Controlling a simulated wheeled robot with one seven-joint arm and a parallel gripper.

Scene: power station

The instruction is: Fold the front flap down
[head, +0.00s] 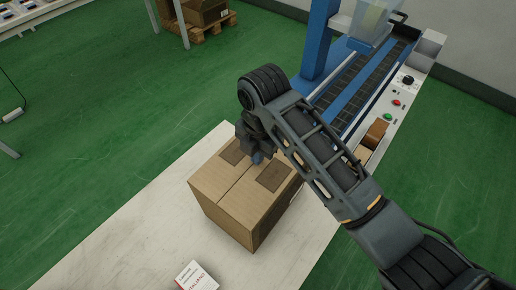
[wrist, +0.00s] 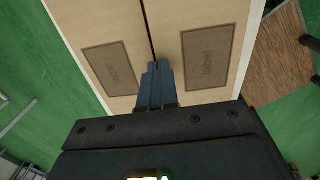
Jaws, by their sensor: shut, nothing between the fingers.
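A cardboard box (head: 222,212) stands on a pale table. Its top shows two long flaps, each with a darker printed rectangle, lying about flat and meeting at a narrow dark seam. The flaps also show in the wrist view, left flap (wrist: 85,25) and right flap (wrist: 210,30). No flap stands upright in view; I cannot tell which is the front flap. My gripper (head: 257,158) is over the box top, pointing down at the seam. In the wrist view my gripper (wrist: 157,66) is shut and empty, fingertips at the seam; whether they touch the cardboard is unclear. My arm hides the box's far right part.
The pale table (head: 130,240) is clear to the box's left. A small white printed box (head: 195,277) lies at its front. A blue conveyor machine (head: 350,90) with buttons stands behind to the right. Another carton (head: 205,12) sits on a pallet at the back.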

